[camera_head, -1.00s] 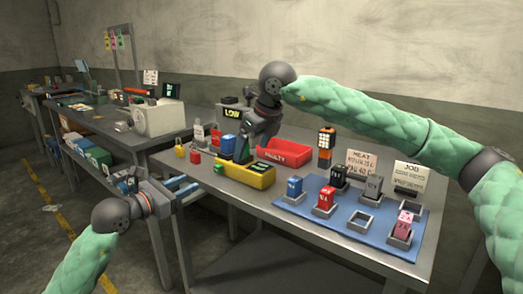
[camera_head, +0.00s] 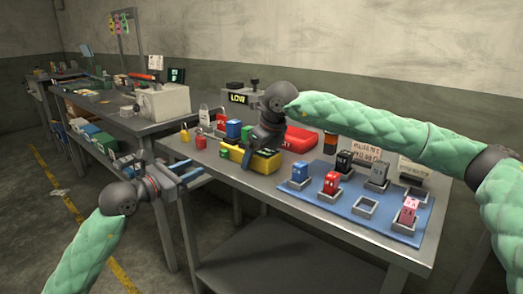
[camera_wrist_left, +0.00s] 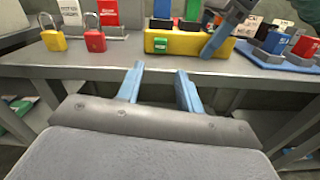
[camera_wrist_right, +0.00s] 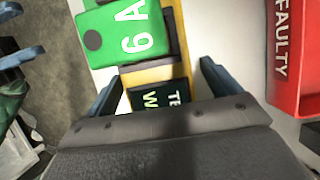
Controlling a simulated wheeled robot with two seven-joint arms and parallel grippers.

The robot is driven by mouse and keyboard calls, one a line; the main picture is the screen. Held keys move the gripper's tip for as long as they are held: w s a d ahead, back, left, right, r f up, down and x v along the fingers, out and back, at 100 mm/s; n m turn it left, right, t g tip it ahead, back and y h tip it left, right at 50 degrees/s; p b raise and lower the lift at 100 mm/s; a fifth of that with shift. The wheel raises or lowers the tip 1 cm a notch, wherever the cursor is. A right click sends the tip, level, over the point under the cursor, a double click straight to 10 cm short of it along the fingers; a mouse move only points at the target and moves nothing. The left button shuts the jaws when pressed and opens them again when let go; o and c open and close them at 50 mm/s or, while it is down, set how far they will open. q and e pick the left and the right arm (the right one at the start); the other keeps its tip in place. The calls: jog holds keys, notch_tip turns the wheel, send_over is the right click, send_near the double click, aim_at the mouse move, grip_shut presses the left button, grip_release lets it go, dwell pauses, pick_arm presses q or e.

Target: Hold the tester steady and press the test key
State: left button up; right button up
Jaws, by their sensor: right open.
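The yellow tester (camera_head: 262,162) sits near the table's front edge and shows in the left wrist view (camera_wrist_left: 190,45), with a green square (camera_wrist_left: 160,46) on its front. In the right wrist view, a green block marked "6 A" (camera_wrist_right: 120,32) lies over the tester's yellow body, beside a dark lettered panel (camera_wrist_right: 158,98). My right gripper (camera_head: 245,160) is open and straddles the panel, one finger crossing the tester's front. I cannot tell whether it touches. My left gripper (camera_wrist_left: 160,85) is open and empty, in front of the table edge and apart from the tester. The test key is not clearly identifiable.
A red bin marked "FAULTY" (camera_wrist_right: 285,65) stands close beside my right gripper. A blue mat (camera_head: 345,205) with several blocks in holders lies to the right. Padlocks (camera_wrist_left: 95,40) stand left of the tester. A box reading "LOW" (camera_head: 238,98) is behind.

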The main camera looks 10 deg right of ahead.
jog(key=c, duration=1.4)
pick_arm(q)
grip_shut()
dwell(0.7)
